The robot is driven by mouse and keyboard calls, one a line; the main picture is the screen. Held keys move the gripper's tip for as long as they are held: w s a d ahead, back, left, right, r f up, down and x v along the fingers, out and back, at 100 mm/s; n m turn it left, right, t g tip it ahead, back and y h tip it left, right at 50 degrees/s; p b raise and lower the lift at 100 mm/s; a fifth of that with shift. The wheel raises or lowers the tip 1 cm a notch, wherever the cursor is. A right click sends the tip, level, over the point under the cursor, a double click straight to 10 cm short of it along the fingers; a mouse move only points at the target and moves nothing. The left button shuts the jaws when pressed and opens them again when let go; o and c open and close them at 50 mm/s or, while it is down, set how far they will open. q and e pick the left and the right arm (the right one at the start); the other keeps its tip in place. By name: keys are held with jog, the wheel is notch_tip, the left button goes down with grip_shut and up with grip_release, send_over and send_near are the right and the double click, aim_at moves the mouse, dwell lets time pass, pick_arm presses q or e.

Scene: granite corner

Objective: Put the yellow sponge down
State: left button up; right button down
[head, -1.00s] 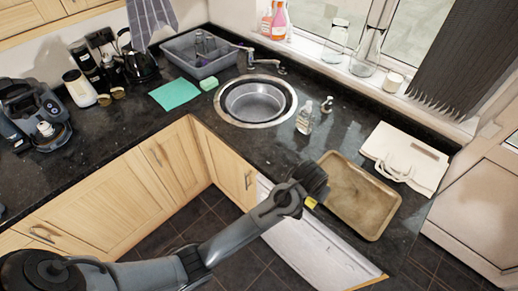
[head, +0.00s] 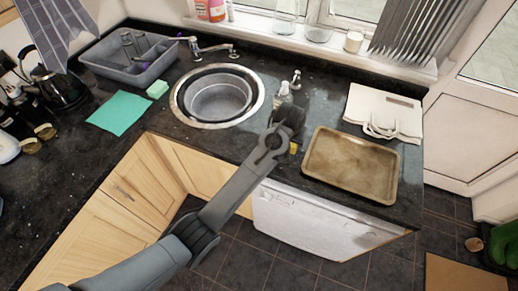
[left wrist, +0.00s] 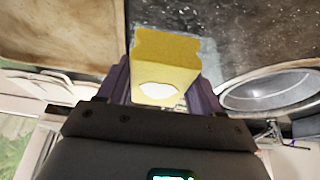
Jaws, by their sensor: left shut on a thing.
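The yellow sponge (head: 293,148) is held in my left gripper (head: 291,138), over the dark counter just left of the tan tray in the head view. In the left wrist view the sponge (left wrist: 168,55) sits between the two fingers of the left gripper (left wrist: 163,82), with a pale patch on its near face. The gripper is shut on it. The head view shows only a small part of the sponge below the gripper. I cannot tell whether it touches the counter. My right gripper is not in view.
The round sink (head: 218,97) is to the left. A clear soap bottle (head: 285,94) stands behind the gripper. A teal cloth (head: 119,114) and green sponge (head: 158,89) lie farther left.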

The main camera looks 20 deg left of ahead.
pick_arm(q)
jog(key=a+f+p, duration=0.1)
jog(key=a+f, duration=0.1)
jog(key=a, duration=0.1)
jog(key=s+a+f, duration=0.1)
jog(key=a, duration=0.2)
jog(key=s+a+f+p, duration=0.1)
jog(key=a+f, duration=0.1)
jog(key=a, duration=0.1)
jog(key=shift+f+p, duration=0.3)
notch_tip(320, 180, down, 4)
jog(key=shift+r+p, duration=0.2)
jog(key=shift+p, duration=0.25)
jog(key=shift+f, duration=0.2)
jog(key=shift+f, duration=0.1)
jog(key=o, duration=0.9)
jog(key=shift+o, duration=0.2)
